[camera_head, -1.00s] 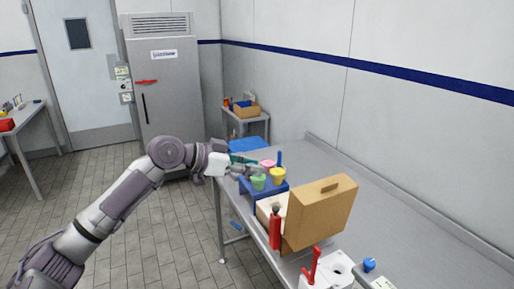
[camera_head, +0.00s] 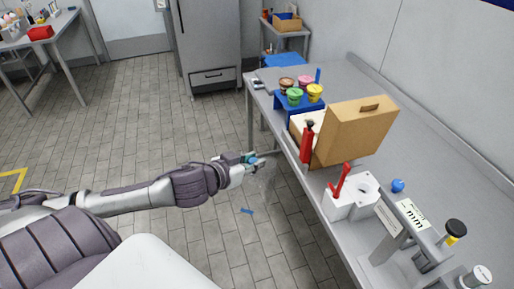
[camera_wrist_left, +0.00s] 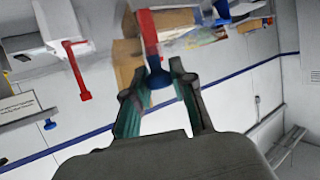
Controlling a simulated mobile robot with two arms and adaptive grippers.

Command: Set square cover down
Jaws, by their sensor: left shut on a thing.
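My left gripper (camera_head: 262,160) is over the floor, left of the table's front edge and away from the cups. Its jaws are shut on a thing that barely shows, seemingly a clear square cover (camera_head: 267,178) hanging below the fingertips. Its outline is too faint to tell shape or tilt. In the left wrist view the teal-padded fingers (camera_wrist_left: 157,95) stand apart, and the upper background looks blurred. My right gripper is not in view.
The metal table (camera_head: 425,130) holds a blue stand (camera_head: 290,109) with several coloured cups, a tan case (camera_head: 352,133), a red bottle (camera_head: 307,143) with a dark top, and a white box (camera_head: 349,203) with a red lever.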

